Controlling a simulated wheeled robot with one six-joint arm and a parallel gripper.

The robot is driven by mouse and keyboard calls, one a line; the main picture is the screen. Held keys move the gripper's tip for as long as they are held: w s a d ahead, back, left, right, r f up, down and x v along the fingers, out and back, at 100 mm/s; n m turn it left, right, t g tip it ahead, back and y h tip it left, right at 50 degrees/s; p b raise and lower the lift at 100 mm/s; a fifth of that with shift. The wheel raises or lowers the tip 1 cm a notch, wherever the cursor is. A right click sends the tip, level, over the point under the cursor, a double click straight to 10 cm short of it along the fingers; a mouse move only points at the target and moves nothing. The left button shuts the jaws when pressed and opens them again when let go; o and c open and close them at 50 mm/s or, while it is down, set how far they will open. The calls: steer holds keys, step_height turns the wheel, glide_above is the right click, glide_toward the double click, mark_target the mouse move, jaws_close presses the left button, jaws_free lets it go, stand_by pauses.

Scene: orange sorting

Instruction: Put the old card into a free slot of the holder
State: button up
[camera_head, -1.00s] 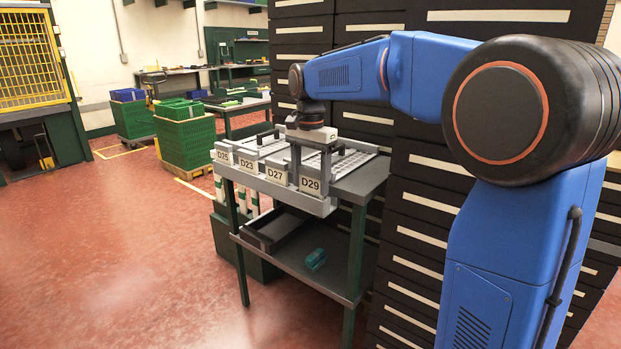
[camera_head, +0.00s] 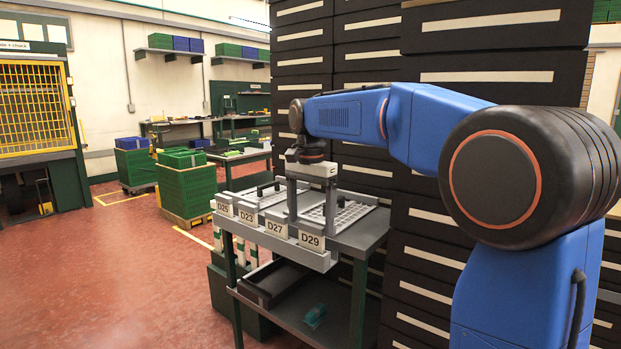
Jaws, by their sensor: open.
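The holder (camera_head: 268,243) is a grey rack on the table's front edge. Labels D25 (camera_head: 224,208), D23 (camera_head: 247,216), D27 (camera_head: 276,229) and D29 (camera_head: 310,241) face forward along it. White, grid-like flat parts (camera_head: 352,214) lie behind the labels. My gripper (camera_head: 311,218) points down over the holder's right part, above and behind D27 and D29. Its two fingers are spread apart, and I see nothing held between them. I cannot tell which piece is the old card or which slots are free.
The table (camera_head: 365,236) has a lower shelf with a dark tray (camera_head: 272,283) and a small teal object (camera_head: 315,316). Tall black drawers (camera_head: 430,245) stand close behind and to the right. Green crates (camera_head: 185,187) stand farther back left. The red floor at left is open.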

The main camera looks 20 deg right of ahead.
step_height(320, 180, up, 12)
steer(key=shift+r, duration=0.2)
stand_by(0.5)
steer(key=shift+r, duration=3.5)
steer(key=s+d+f+n+t, duration=0.2)
steer(key=s+f+n, duration=0.3)
steer(key=s+f, duration=1.1)
steer(key=s+d+f+n+t, duration=0.2)
steer(key=s+d+f+n, duration=0.3)
steer(key=s+f, duration=1.2)
step_height(320, 180, down, 4)
steer(key=shift+s+f+n+t, duration=0.1)
steer(key=shift+s+n+t, duration=0.15)
steer(key=shift+n+t, duration=0.15)
